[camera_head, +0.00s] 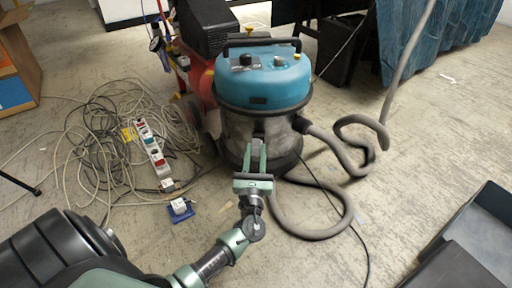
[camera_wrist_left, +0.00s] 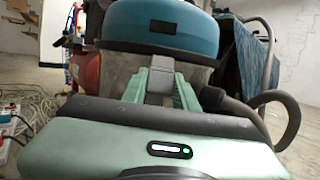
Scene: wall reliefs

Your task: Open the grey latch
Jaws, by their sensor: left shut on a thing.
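A vacuum cleaner with a blue lid (camera_head: 264,77) and a grey drum stands on the floor in the head view. Its blue lid (camera_wrist_left: 160,27) and drum also fill the upper middle of the left wrist view. The grey latch (camera_wrist_left: 160,82) is on the front of the drum, just under the lid. My left gripper (camera_head: 256,150) reaches the drum's front from below. In the left wrist view the green fingers of my left gripper (camera_wrist_left: 160,90) lie on both sides of the latch and are shut on it. The fingers partly hide the latch. My right gripper is not in view.
A grey hose (camera_head: 325,215) curls on the floor right of the vacuum. Tangled cables (camera_head: 100,150) and a power strip (camera_head: 152,150) lie on the left. A red compressor (camera_head: 195,65) stands close behind. A dark tray (camera_head: 480,235) is at the lower right.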

